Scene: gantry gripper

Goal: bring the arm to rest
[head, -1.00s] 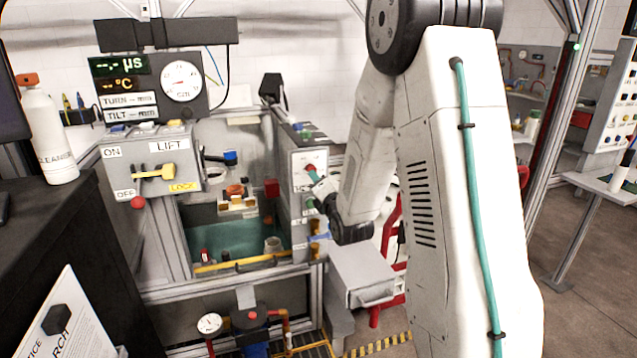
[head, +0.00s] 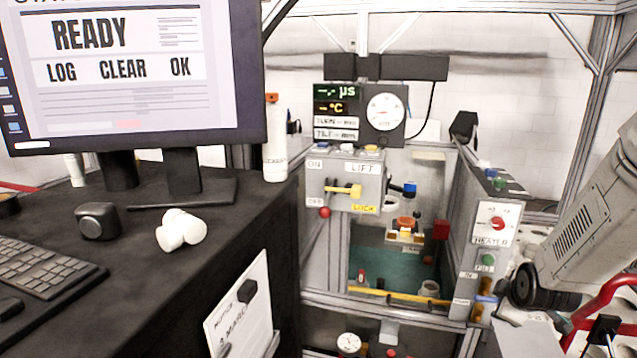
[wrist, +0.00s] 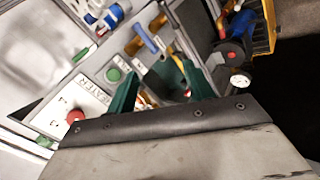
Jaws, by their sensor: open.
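My gripper (wrist: 162,88) shows in the wrist view as two dark green fingers, spread apart with nothing held between them. They point toward the tank's control panel, with a red knob (wrist: 75,117) and a green button (wrist: 113,74) to the left. How far the fingertips are from the panel cannot be told. In the head view my white arm (head: 590,235) is at the right edge, its dark joint just right of the heater panel (head: 491,240). My gripper itself cannot be made out there.
A tank with teal liquid (head: 385,262) stands at the middle, behind a yellow bar. The lift box (head: 345,185) with a yellow lever is at its left. A black desk (head: 240,225) with a monitor (head: 130,75) and keyboard (head: 45,268) fills the left. A gauge (wrist: 240,82) shows in the wrist view.

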